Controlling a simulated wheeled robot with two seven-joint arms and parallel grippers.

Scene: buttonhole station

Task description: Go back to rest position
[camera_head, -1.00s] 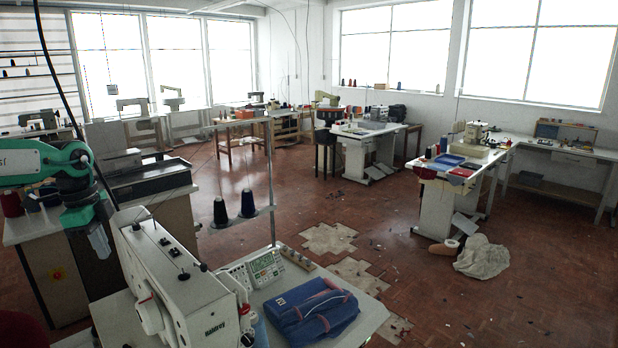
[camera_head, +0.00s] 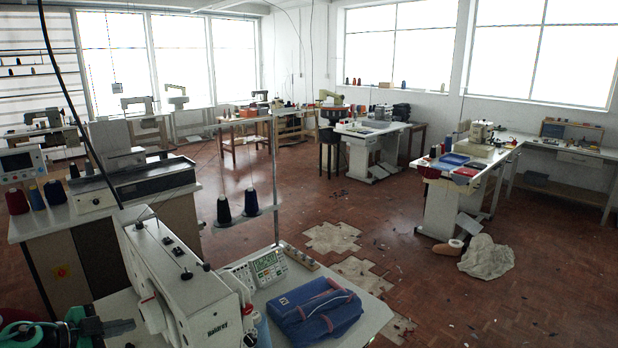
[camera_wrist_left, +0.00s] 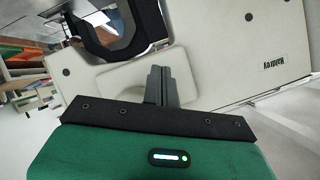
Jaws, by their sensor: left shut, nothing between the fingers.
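My left gripper (camera_head: 126,326) is low at the bottom left of the head view, just left of the white sewing machine (camera_head: 184,278). In the left wrist view its fingers (camera_wrist_left: 158,72) are together with nothing between them. The machine's pale body (camera_wrist_left: 240,58) fills much of the wrist view behind the fingers; I cannot tell how wide the gap is. My right gripper is not in view. A folded blue garment (camera_head: 314,310) lies on the machine's table (camera_head: 370,322), beside the control panel (camera_head: 268,266).
Two dark thread cones (camera_head: 251,202) stand on the stand behind the machine. A cabinet with a screen (camera_head: 18,164) and spools is at the left. Other sewing tables (camera_head: 440,206) stand farther back. A pale cloth (camera_head: 486,258) lies on the open brown floor.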

